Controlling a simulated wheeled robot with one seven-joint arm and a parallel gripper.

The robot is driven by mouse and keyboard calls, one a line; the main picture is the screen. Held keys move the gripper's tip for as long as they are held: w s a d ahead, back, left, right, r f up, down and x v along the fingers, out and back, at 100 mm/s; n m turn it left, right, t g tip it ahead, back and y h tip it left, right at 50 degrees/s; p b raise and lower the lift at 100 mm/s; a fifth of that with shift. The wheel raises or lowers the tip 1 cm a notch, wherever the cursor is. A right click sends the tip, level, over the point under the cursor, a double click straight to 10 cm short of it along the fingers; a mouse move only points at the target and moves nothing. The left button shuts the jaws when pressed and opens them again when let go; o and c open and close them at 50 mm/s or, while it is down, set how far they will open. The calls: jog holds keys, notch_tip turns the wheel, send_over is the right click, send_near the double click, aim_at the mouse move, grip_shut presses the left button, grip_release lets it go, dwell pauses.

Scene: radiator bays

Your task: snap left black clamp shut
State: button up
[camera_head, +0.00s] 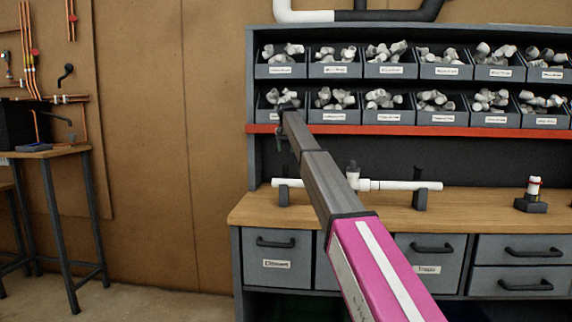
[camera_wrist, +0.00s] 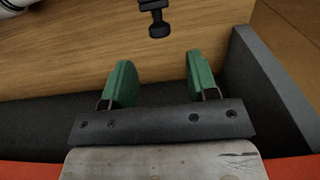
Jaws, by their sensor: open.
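The left black clamp (camera_head: 284,196) stands on the wooden bench at the left end of a white pipe (camera_head: 390,185). In the wrist view a black fitting (camera_wrist: 157,22), which looks like part of this clamp, shows at the top, ahead of the fingers. I cannot tell whether the clamp is open or shut. My gripper (camera_head: 281,141) is above the clamp in the head view, apart from it. In the wrist view its green fingers (camera_wrist: 161,78) are spread with nothing between them.
A second black clamp (camera_head: 420,195) holds the pipe's right part. A red shelf edge (camera_head: 400,131) and grey bins of white fittings (camera_head: 387,70) are above the bench. A grey side panel (camera_wrist: 270,85) is close to the right finger. A black stand (camera_head: 531,204) is at right.

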aim_at(285, 170)
notch_tip(285, 170, down, 7)
jog(key=shift+f, duration=0.2)
grip_shut()
